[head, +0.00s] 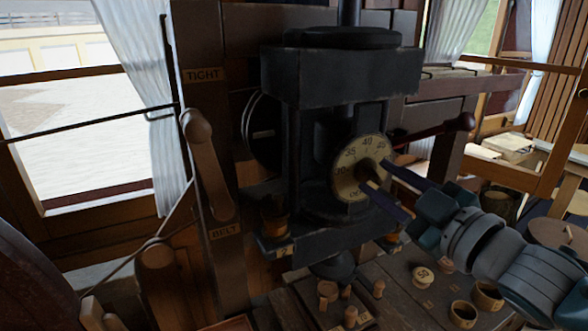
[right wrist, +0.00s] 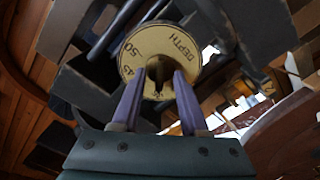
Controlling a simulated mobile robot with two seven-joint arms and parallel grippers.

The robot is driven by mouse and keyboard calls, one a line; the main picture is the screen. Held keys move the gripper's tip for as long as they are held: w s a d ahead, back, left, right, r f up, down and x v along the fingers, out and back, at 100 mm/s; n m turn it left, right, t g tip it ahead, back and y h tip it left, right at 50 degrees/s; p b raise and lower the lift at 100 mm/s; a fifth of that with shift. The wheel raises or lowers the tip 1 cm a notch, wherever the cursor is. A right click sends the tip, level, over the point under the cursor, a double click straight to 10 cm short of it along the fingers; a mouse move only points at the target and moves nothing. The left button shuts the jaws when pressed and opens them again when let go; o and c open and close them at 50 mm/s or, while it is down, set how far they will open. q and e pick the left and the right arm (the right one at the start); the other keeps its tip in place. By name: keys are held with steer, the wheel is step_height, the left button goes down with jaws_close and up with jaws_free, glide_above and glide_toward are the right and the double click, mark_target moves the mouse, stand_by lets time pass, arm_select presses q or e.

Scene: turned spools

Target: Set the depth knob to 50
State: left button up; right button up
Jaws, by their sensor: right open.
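The depth dial (head: 347,180) is a round cream plate on the front of the dark machine. In the head view its figures 30, 35, 40 and 45 are readable. In the right wrist view the dial (right wrist: 184,45) shows the word DEPTH and the figures 50 and 45. A dark knob sits at its centre, mostly hidden by my fingers; its setting cannot be read. My right gripper (head: 376,175) is open at the dial, its two fingers on either side of the centre. In the right wrist view the gripper (right wrist: 165,72) points straight at the dial. My left gripper is not in view.
The dark machine (head: 340,72) fills the middle. A dark red handle (head: 440,128) sticks out just above my right gripper. A wooden lever (head: 208,175) stands left, between TIGHT and BELT labels. Wooden pegs and small pots (head: 463,313) stand on the bench below.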

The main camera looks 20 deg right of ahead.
jaws_close()
stand_by(0.3)
stand_by(0.3)
